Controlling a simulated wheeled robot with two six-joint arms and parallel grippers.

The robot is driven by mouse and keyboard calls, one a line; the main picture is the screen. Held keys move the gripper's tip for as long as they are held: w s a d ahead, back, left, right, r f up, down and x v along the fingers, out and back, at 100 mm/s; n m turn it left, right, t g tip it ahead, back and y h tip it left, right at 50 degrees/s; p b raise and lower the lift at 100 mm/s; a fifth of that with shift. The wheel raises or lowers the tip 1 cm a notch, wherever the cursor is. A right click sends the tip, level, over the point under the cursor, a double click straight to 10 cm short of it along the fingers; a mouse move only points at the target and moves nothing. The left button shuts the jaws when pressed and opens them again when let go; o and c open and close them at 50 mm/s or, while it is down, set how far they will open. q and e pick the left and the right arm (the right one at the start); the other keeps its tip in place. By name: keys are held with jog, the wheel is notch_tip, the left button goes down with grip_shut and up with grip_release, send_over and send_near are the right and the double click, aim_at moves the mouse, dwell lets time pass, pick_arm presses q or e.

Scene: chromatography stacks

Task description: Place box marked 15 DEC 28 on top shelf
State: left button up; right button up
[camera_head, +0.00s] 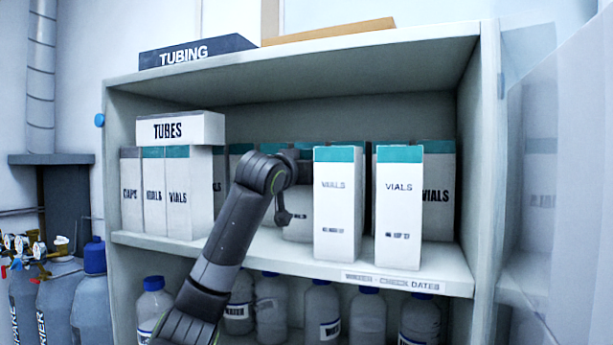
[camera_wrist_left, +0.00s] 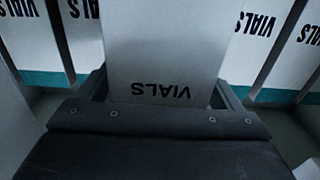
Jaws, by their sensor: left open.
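Several white boxes marked VIALS with teal tops stand on the middle shelf (camera_head: 265,248). Two tall ones, a box (camera_head: 338,205) and another box (camera_head: 398,210), stand forward at the right. Their small date lines are too blurred to read, so I cannot tell which is 15 DEC 28. My left gripper (camera_wrist_left: 160,92) is open in the wrist view, with its fingers on either side of a white VIALS box (camera_wrist_left: 165,50), which appears upside down there. In the head view my left arm reaches into the shelf and partly hides a box (camera_head: 298,225) behind it. My right gripper is out of view.
A TUBES box (camera_head: 181,128) lies on narrow boxes at the left. The top shelf (camera_head: 300,62) carries a dark TUBING box (camera_head: 195,52) and a tan flat item (camera_head: 330,31); its front strip is clear. Bottles (camera_head: 322,315) stand below. A translucent panel (camera_head: 550,180) stands at the right.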

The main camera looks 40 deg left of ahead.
pick_arm(q)
jog(key=b+v, duration=0.3)
jog(key=v, duration=0.3)
dwell(0.3)
